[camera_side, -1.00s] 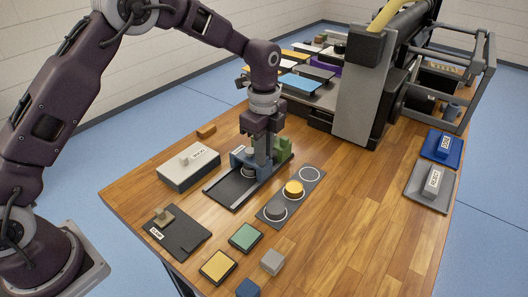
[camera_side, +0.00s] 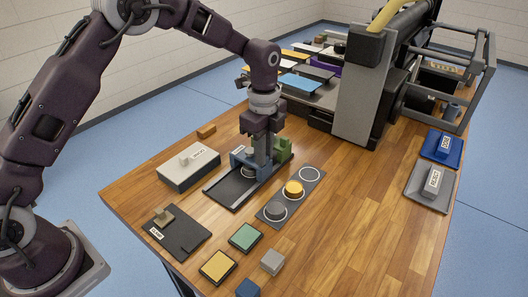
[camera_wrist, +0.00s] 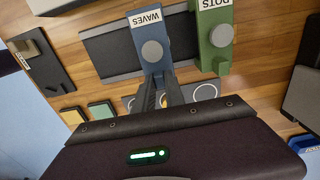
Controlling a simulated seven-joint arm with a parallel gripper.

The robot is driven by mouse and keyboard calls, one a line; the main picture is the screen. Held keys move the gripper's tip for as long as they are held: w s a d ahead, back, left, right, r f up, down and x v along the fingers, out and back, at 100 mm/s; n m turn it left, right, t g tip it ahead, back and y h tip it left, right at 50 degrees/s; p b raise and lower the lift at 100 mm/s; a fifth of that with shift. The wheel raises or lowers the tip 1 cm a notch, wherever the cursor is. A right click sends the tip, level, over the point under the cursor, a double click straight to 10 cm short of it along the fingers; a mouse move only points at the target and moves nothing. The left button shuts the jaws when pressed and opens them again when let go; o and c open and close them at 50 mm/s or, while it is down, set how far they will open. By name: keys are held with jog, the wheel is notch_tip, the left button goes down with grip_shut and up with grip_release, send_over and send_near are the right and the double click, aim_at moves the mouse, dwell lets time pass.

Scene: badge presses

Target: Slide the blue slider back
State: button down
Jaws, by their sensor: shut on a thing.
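The blue slider (camera_side: 237,159), labelled WAVES, sits on a dark track (camera_side: 226,190) beside the green slider (camera_side: 284,150). In the wrist view the blue slider (camera_wrist: 150,36) has a round grey knob, and the green slider (camera_wrist: 214,38), labelled DOTS, lies to its right. My gripper (camera_side: 260,166) reaches down to the blue slider and is shut on it. In the wrist view my gripper's fingers (camera_wrist: 160,85) meet at the slider's near part. The exact contact is partly hidden in the side view.
A dark plate with ringed spots and an orange disc (camera_side: 293,188) lies just right of the track. A grey box (camera_side: 188,168) stands to the left. The big press (camera_side: 360,90) stands behind. The wooden table (camera_side: 345,220) is clear at the front right.

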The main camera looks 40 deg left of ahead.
dwell(0.4)
jog(key=s, duration=0.9)
jog(key=shift+s, duration=0.25)
jog(key=c, duration=1.5)
grip_release()
jog(key=shift+s, duration=0.1)
jog(key=shift+c, duration=0.2)
jog(key=shift+o, duration=0.7)
notch_tip(320, 180, up, 7)
jog(key=shift+r, duration=0.1)
